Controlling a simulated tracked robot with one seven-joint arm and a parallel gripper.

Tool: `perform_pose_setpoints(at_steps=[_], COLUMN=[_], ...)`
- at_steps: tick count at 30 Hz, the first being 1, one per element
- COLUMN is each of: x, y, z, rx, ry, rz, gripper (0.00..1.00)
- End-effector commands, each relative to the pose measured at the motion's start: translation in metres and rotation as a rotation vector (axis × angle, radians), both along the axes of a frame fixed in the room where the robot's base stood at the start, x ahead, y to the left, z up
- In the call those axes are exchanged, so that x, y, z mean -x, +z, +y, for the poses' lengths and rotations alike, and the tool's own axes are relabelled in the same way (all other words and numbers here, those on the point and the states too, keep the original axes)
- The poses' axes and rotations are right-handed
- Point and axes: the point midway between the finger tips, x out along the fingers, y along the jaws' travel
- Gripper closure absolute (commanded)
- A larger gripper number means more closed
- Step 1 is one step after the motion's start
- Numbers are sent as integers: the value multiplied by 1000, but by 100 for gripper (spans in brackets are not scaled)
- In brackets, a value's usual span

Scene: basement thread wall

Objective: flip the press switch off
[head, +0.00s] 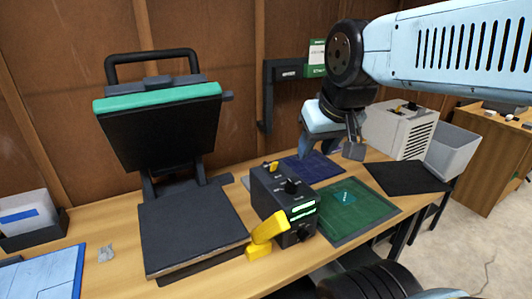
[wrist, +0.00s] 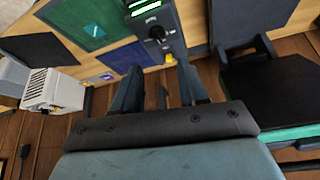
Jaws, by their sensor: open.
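The heat press (head: 190,232) stands at the left with its lid (head: 165,125) raised. A black control box (head: 270,190) is beside it on the bench, with lit green displays, a black knob (head: 291,186) and a small yellow switch (head: 271,166) on top. In the wrist view the box (wrist: 168,22) is at the top centre, and the yellow switch (wrist: 169,59) shows between the finger directions. My gripper (head: 332,148) is open and empty, above and behind the box to the right, apart from it. In the wrist view my gripper's fingers (wrist: 160,85) are spread. The switch's exact tilt is too small to tell.
A yellow handle (head: 265,235) sits at the box's front left. Green mat (head: 358,212), blue mat (head: 314,168) and black mat (head: 405,178) lie to the right. A white slotted unit (head: 400,130) and grey bin (head: 452,150) stand beyond. A wooden wall closes the back.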

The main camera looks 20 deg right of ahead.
Motion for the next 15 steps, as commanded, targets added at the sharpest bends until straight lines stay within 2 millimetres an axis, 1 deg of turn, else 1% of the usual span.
perform_pose_setpoints(at_steps=[8, 10, 11, 15], x=[0, 0, -1, -12], y=[0, 0, 0, 3], z=[0, 0, 0, 0], rx=[0, 0, 1, 11], ry=[0, 0, 0, 6], rz=[0, 1, 2, 29], gripper=[57, 51, 51, 51])
